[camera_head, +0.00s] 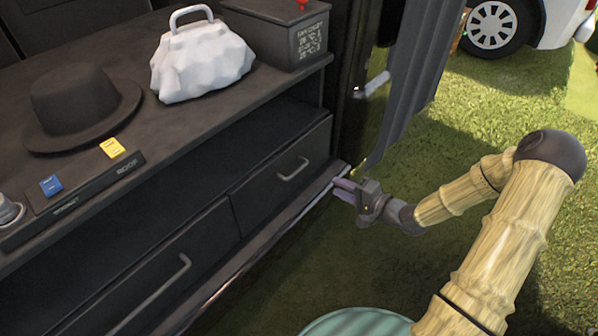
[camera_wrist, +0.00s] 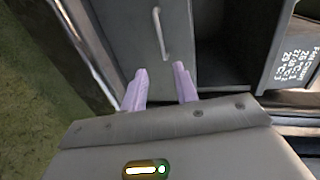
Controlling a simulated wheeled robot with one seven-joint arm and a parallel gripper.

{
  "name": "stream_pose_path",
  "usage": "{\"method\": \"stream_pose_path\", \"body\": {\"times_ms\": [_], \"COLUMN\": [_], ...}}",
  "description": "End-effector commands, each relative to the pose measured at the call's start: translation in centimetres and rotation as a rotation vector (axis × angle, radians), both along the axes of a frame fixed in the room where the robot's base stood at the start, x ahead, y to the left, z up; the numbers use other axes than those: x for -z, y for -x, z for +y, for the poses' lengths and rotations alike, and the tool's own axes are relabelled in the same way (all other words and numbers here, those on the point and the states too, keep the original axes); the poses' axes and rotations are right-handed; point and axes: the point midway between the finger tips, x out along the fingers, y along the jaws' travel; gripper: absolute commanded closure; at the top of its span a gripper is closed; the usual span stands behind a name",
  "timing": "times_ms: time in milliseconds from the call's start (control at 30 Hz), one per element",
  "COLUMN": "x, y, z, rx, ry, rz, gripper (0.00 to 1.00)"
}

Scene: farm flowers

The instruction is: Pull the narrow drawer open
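The narrow drawer (camera_head: 283,170) is the dark right-hand drawer under the shelf, and its front looks shut. The handle (camera_wrist: 160,33) lies beyond the fingertips, roughly in line with the gap, on the drawer front (camera_wrist: 130,35).
A wider drawer (camera_head: 190,258) with its own handle is at the left. The counter (camera_head: 150,130) holds a black hat (camera_head: 75,100), a white bag (camera_head: 200,60) and a dark box (camera_head: 275,30). A dark corrugated panel (camera_head: 415,60) hangs close above my gripper. Grass (camera_head: 440,160) lies to the right.

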Motion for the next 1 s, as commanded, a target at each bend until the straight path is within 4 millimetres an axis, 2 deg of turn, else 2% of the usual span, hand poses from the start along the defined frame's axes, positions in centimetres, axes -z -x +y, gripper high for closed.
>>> {"method": "stream_pose_path", "body": {"times_ms": [733, 1000], "x": [3.2, 3.4], "y": [-7.8, -9.4], "z": [10.2, 12.2], "rx": [-0.004, -0.001], "ry": [0.001, 0.0], "rz": [-0.002, -0.001], "gripper": [0.7, 0.7]}}
